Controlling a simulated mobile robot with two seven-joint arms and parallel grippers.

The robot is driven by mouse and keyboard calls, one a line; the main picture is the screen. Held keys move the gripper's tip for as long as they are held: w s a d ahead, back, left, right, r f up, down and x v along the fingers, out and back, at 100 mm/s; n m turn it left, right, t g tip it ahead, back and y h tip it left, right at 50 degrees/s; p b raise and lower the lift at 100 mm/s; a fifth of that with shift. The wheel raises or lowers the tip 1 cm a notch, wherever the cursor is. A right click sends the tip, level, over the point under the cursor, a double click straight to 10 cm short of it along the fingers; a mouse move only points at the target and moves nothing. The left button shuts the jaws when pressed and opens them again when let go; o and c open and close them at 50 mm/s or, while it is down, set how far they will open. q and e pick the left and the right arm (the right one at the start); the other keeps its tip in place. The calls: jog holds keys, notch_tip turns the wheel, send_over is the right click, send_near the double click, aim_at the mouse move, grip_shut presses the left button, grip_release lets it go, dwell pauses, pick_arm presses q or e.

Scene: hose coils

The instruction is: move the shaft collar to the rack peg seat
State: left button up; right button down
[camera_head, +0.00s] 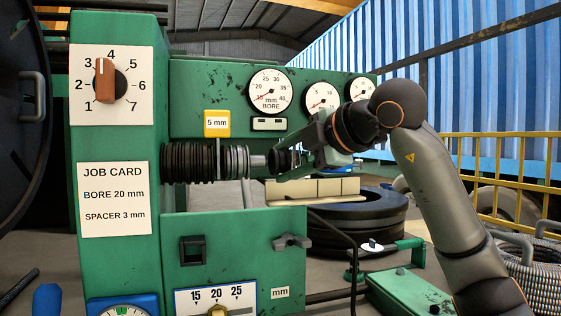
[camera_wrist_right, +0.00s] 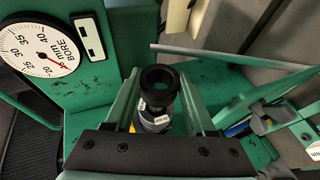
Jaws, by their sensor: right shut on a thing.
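A black ring (camera_wrist_right: 160,78), which looks like the shaft collar, sits between the fingers of my right gripper (camera_wrist_right: 161,103), shut on it. A pale label shows just below the ring. In the head view my right gripper (camera_head: 291,160) holds the dark collar (camera_head: 280,160) at the outer end of the horizontal shaft (camera_head: 258,160). Whether the collar is still around the shaft cannot be told. Black and grey rings (camera_head: 200,162) are stacked along the shaft. I cannot make out the rack peg seat for certain. My left gripper is out of view.
The green machine (camera_head: 235,260) carries a job card (camera_head: 113,198), a selector knob (camera_head: 104,80) and a bore gauge (camera_head: 271,91). Black tyre-like coils (camera_head: 355,212) lie behind. A green bench-like part (camera_head: 400,287) is at lower right, beside hose coils (camera_head: 540,275) and a yellow railing (camera_head: 510,180).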

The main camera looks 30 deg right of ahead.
jog(key=shift+s+d, duration=0.25)
jog(key=shift+d, duration=0.65)
jog(key=shift+s+d, duration=0.2)
jog(key=shift+d, duration=0.65)
